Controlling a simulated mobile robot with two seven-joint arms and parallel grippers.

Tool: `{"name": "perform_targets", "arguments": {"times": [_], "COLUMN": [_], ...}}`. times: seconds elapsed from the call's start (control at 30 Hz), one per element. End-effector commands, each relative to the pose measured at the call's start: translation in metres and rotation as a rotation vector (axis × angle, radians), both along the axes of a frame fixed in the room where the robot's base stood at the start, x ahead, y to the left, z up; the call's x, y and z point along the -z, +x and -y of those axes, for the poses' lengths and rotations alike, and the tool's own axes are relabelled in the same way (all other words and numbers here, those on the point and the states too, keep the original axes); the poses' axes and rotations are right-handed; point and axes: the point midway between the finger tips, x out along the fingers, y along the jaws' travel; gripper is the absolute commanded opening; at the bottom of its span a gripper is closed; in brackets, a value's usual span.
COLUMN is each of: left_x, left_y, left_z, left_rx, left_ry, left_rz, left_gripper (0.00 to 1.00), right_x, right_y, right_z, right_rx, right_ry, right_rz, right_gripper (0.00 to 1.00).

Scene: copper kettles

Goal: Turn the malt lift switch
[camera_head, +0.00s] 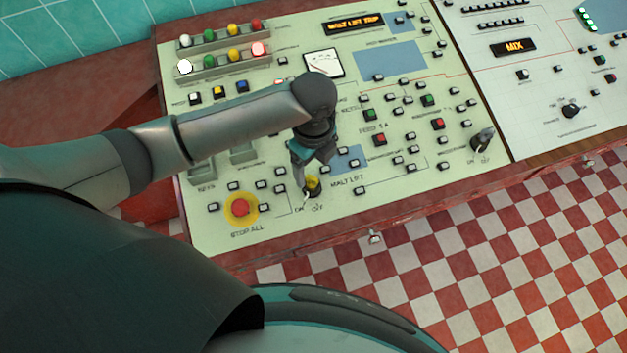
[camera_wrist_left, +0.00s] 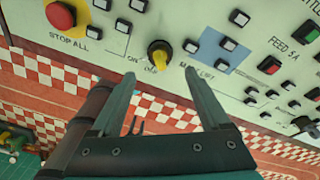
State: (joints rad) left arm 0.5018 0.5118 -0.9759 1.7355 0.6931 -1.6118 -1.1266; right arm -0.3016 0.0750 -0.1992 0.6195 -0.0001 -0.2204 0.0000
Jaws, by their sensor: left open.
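The malt lift switch (camera_head: 312,185) is a yellow rotary knob with ON and OFF marks, on the pale green panel near its front edge. In the left wrist view the switch (camera_wrist_left: 160,52) lies between and just beyond my finger ends, beside the MALT LIFT lettering. I cannot tell for sure which mark it points at. My left gripper (camera_head: 306,175) is open over the switch and hides part of it. In the wrist view the left gripper (camera_wrist_left: 161,80) shows both fingers apart with nothing between them. My right gripper is not in view.
A red STOP ALL button (camera_head: 240,207) on a yellow ring is left of the switch. Small push buttons surround it. A black rotary switch (camera_head: 482,140) stands further right. A lit display (camera_head: 353,23) reads MALT LIFT TRIP. The checkered floor lies below the front edge.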

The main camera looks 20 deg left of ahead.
Motion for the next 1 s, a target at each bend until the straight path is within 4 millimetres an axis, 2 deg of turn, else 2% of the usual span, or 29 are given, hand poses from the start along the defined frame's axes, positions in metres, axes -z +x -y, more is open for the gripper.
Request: {"name": "perform_targets", "arguments": {"times": [0.03,0.2,0.4,0.8,1.0], "left_x": [0.014,0.047,0.068,0.073,0.073], "left_y": [-0.001,-0.001,0.000,0.000,0.000], "left_z": [0.000,0.000,0.000,0.000,0.000], "left_rx": [-0.001,0.000,0.000,0.000,0.000], "left_ry": [0.000,0.000,-0.001,0.000,0.000], "left_rz": [-0.005,-0.003,0.000,0.000,0.000], "left_gripper": [0.79,0.79,0.79,0.78,0.56], "right_x": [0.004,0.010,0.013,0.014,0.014], "right_y": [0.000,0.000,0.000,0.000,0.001], "right_z": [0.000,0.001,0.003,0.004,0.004], "right_rx": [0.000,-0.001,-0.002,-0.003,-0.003], "right_ry": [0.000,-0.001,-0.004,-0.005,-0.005], "right_rz": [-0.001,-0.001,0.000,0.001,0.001], "right_gripper": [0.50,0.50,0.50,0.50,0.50]}}
